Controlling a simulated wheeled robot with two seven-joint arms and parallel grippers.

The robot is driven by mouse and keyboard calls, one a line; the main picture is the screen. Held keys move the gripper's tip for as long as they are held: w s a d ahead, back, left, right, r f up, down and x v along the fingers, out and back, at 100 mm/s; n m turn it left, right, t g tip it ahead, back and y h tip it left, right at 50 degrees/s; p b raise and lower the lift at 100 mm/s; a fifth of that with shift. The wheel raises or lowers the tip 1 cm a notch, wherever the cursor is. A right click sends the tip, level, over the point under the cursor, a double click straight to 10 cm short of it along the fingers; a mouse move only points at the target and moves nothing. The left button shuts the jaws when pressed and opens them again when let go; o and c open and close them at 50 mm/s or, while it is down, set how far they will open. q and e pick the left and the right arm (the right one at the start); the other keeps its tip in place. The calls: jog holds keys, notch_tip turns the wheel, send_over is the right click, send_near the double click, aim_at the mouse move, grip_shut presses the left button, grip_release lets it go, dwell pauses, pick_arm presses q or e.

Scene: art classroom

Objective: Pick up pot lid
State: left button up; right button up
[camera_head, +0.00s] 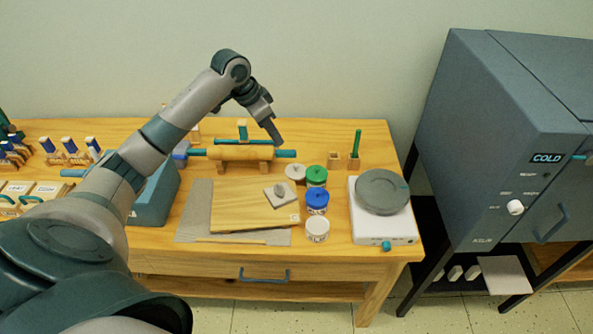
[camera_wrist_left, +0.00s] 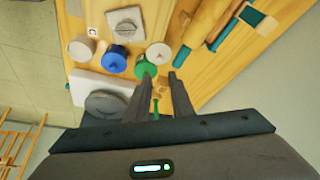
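A small pale round piece (camera_head: 295,172) that looks like a pot lid lies on the table beside the green jar. It also shows as a pale disc in the left wrist view (camera_wrist_left: 159,53). A grey square piece with a raised middle (camera_head: 277,196) lies on the wooden board; I cannot tell for sure which of the two is the pot lid. My left gripper (camera_head: 275,138) is above the back of the table, near the rolling pin. In the left wrist view its fingers (camera_wrist_left: 161,77) are apart with nothing between them. My right gripper is out of view.
Green (camera_head: 316,176), blue (camera_head: 317,201) and white (camera_head: 317,229) jars stand close together right of the board (camera_head: 240,215). A white wheel unit with a grey disc (camera_head: 382,191) is at the right. A rolling pin (camera_head: 241,152) rests behind. A grey kiln (camera_head: 490,130) stands beyond.

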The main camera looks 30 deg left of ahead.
pick_arm(q)
jog(key=p, duration=0.3)
send_over(295, 165)
jog(key=s+a, duration=0.1)
jog(key=s, duration=0.2)
jog(key=f, duration=0.9)
jog(key=shift+w+a+f, duration=0.15)
jog(key=shift+w+f, duration=0.05)
jog(key=shift+f, duration=0.1)
jog(key=shift+w+f, duration=0.15)
jog(key=shift+f, duration=0.2)
jog(key=shift+w+d+f+p, duration=0.25)
jog(key=shift+f+p, duration=0.15)
jog(key=shift+p, duration=0.25)
jog(key=p+x, duration=0.1)
jog(key=x, duration=0.2)
jog(key=shift+w+d+r, duration=0.1)
jog(key=shift+w+f, duration=0.15)
jog(key=shift+f, duration=0.45)
jog(key=shift+c, duration=0.3)
grip_shut()
